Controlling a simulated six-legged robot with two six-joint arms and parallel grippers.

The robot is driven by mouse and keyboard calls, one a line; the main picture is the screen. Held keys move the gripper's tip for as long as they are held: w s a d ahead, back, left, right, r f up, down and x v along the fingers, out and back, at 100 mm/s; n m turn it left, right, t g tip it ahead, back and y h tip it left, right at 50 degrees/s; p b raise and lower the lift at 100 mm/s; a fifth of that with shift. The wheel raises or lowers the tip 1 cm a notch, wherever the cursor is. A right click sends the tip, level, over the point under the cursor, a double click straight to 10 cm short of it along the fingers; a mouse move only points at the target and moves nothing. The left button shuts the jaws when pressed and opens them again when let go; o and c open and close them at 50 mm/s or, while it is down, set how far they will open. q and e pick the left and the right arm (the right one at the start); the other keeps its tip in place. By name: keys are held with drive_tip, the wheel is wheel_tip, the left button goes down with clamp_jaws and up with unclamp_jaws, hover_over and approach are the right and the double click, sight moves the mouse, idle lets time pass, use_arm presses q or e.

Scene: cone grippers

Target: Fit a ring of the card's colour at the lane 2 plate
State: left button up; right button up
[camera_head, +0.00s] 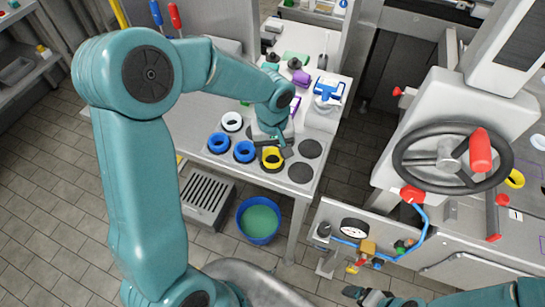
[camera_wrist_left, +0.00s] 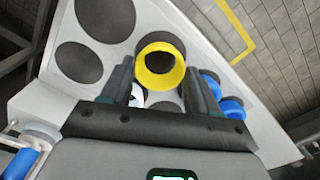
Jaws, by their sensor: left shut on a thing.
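A yellow ring (camera_head: 271,161) shows at the front of the white table, under my left gripper (camera_head: 273,141). In the left wrist view the same yellow ring (camera_wrist_left: 160,80) sits between the two dark fingers of the left gripper (camera_wrist_left: 160,90), which is shut on it. I cannot tell if it is lifted clear of the table. I cannot make out the colour card or the lane 2 plate.
Two blue rings (camera_head: 219,143) and a white ring (camera_head: 231,121) stand left of the yellow one. Bare dark round pads (camera_head: 301,173) lie to its right. A blue bucket (camera_head: 258,220) is on the floor. A handwheel (camera_head: 452,160) and gauge panel (camera_head: 350,240) are at the right.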

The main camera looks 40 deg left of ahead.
use_arm(q)
drive_tip(key=shift+r+p, duration=1.1)
drive_tip(key=shift+r, duration=0.85)
